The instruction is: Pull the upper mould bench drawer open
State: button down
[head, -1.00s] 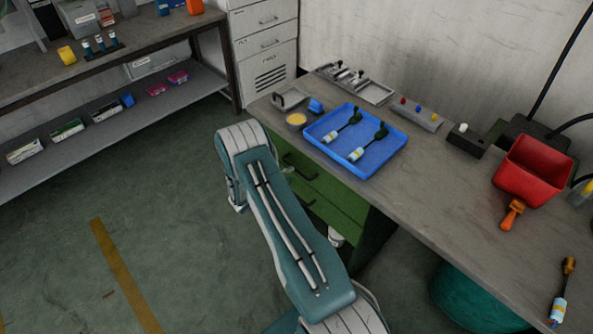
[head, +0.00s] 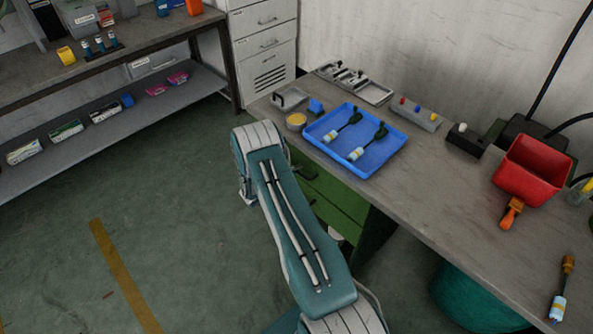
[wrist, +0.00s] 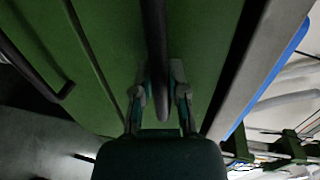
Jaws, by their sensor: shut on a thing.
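The mould bench's green upper drawer (wrist: 200,45) fills the middle of the wrist view, beside the bench top's edge. Its dark bar handle (wrist: 157,50) runs down between the two fingers of my gripper (wrist: 159,98). The gripper is shut on this handle. The green drawer fronts also show under the bench top in the head view (head: 342,196), partly covered by my arm. My gripper is hidden behind my arm there. I see no clear sign that the upper drawer stands out from the bench.
A lower drawer's dark handle (wrist: 40,75) shows at the left of the wrist view. On the bench top (head: 425,190) stand a blue tray (head: 392,148) with two tools and a red bin (head: 535,168). The floor (head: 185,225) left of my arm is clear.

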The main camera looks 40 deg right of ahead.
jog(key=shift+a+f, duration=0.1)
jog(key=shift+a, duration=0.05)
jog(key=f+v, duration=0.3)
jog(key=v, duration=1.3)
jog(key=a+f+v, duration=0.1)
jog(key=f+v, duration=0.2)
jog(key=v, duration=1.3)
jog(key=shift+s+a+f, duration=0.15)
jog(key=shift+s+f, duration=0.25)
jog(key=c, duration=0.6)
grip_release()
jog(key=shift+c, duration=0.2)
jog(key=shift+w, duration=0.1)
jog(key=shift+r, duration=0.1)
jog(key=v, duration=1.2)
